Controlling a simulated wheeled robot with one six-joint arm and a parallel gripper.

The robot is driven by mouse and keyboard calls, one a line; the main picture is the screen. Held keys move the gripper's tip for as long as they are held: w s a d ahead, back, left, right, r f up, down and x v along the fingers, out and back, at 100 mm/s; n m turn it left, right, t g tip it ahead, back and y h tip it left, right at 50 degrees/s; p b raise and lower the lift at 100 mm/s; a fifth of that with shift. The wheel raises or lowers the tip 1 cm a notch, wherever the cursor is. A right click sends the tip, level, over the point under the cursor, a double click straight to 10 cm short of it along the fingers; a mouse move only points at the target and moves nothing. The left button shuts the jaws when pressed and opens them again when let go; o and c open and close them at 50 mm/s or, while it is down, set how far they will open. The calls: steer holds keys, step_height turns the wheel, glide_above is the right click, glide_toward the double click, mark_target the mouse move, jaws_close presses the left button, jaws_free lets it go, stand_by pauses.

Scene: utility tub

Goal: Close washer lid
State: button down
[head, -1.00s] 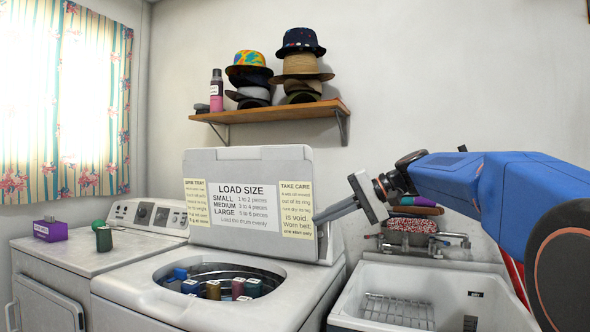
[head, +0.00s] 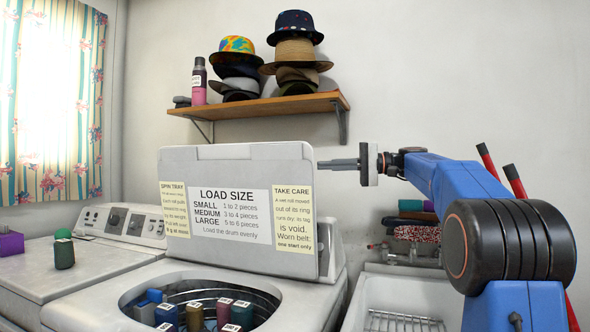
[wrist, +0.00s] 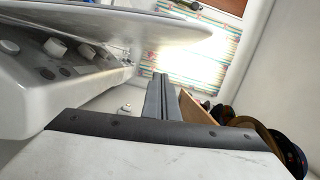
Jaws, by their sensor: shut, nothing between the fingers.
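The washer lid (head: 180,165) stands upright and open at the back of the white washer (head: 90,300), with a load-size label and yellow notes on its face. Its edge also shows in the wrist view (wrist: 130,22) at the upper left. My gripper (head: 320,164) is shut and empty, pointing left. Its fingertips are by the lid's upper right edge; I cannot tell whether they touch it or sit behind it. In the wrist view my gripper (wrist: 160,78) points into the space behind the lid. Several labelled cylinders (head: 195,316) sit in the open drum.
A shelf (head: 265,107) with hats and a bottle hangs on the wall above. A second white machine (head: 60,285) stands left, with a green-topped dark canister (head: 64,252) on it. A sink (head: 390,290) is at the right, with red handles (head: 515,182) behind my arm.

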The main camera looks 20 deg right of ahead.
mark_target(290, 168)
steer(key=x, duration=0.3)
steer(key=s+x, duration=0.1)
steer(key=x, duration=0.3)
steer(key=s+a+x, duration=0.1)
steer(key=x, duration=0.2)
steer(key=shift+s+a, duration=0.1)
steer(key=shift+a, duration=0.05)
steer(key=shift+s+a+f, duration=0.25)
steer(key=shift+s+a, duration=0.2)
steer(key=shift+s, duration=0.15)
steer(key=shift+s+a, duration=0.1)
